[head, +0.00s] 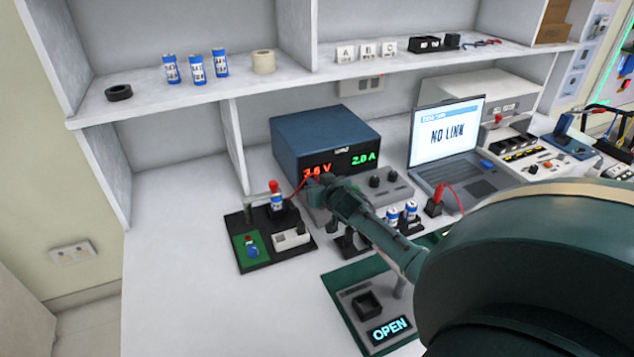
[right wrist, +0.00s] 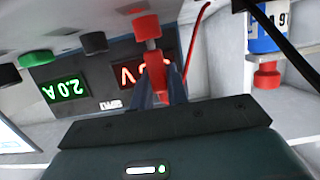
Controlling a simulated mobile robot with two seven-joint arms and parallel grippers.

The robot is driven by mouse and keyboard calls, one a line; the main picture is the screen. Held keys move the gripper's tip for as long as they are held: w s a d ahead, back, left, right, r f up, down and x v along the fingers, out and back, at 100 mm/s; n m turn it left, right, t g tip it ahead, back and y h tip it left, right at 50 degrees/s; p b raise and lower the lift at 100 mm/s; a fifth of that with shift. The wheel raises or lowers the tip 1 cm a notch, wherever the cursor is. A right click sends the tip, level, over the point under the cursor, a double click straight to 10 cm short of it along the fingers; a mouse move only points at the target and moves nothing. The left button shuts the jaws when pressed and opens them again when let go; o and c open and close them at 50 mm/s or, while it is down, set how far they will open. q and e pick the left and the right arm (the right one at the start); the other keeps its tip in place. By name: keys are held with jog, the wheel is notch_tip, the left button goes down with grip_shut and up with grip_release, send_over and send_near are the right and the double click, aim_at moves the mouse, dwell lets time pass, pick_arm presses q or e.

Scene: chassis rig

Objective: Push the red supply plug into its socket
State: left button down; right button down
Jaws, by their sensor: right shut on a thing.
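The blue power supply (head: 325,135) stands on the bench and shows red volts and green amps. My right gripper (head: 316,183) is at the front of the supply, below its lit displays. In the right wrist view its fingers (right wrist: 160,90) are shut on the red supply plug (right wrist: 154,70). The plug points at the red socket (right wrist: 146,27), roughly in line with it. A short light section shows between plug and socket; I cannot tell how far any pin is in. In the head view the gripper largely hides the plug and socket. My left gripper is not in view.
A black battery fixture (head: 268,256) with a red-topped clamp stands left of the gripper. A laptop (head: 448,145) reading NO LINK stands to the right. A green-based unit reading OPEN (head: 376,310) lies in front. The bench's left part is bare.

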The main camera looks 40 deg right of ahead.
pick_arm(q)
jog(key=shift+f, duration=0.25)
pick_arm(e)
jog(key=shift+f, duration=0.3)
